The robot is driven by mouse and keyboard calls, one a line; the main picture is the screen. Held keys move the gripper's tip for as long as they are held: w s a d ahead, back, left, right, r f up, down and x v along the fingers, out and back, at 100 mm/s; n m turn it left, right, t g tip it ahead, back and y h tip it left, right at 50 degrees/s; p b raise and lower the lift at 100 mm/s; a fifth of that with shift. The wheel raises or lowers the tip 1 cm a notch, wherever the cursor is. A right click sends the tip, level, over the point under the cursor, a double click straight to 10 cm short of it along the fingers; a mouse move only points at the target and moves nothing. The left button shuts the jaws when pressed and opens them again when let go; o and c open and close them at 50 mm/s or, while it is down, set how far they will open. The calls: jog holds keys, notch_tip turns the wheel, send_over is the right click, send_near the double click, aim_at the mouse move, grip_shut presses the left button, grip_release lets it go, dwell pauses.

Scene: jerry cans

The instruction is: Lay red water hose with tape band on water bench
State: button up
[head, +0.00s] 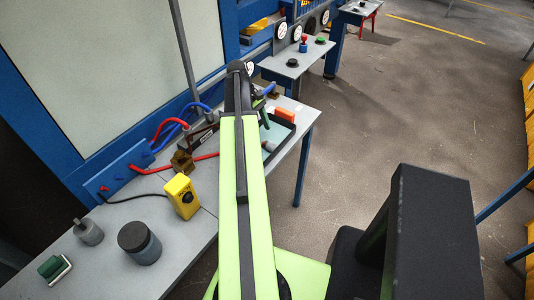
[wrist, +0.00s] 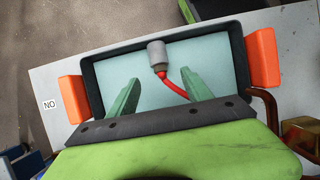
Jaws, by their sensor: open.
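A short red hose (wrist: 172,82) with a thick grey cylindrical end (wrist: 157,54) lies in a pale teal tray with a black rim (wrist: 115,53) in the wrist view. I cannot make out a tape band on it. My gripper (wrist: 161,76) is open and empty above the tray. Its green fingers stand either side of the red part, and the right finger and palm hide the hose's near end. In the head view, my arm partly covers the tray (head: 283,121), which sits on the grey bench (head: 295,103).
The tray has orange handles (wrist: 263,57). Left of my arm are red and blue hoses (head: 167,124), a brass fitting (head: 182,161), a yellow box (head: 181,196) and a dark round canister (head: 139,243). Another grey table (head: 298,63) stands beyond. Floor on the right is mostly clear.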

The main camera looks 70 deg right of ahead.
aim_at(267, 146)
jog(key=shift+s+f, duration=0.15)
jog(key=shift+f, duration=0.2)
jog(key=b+x, duration=0.4)
jog(key=x, duration=0.1)
jog(key=shift+s+a+f+b, duration=0.1)
jog(key=shift+f+b, duration=0.05)
jog(key=shift+b, duration=0.25)
jog(key=shift+r, duration=0.2)
grip_shut()
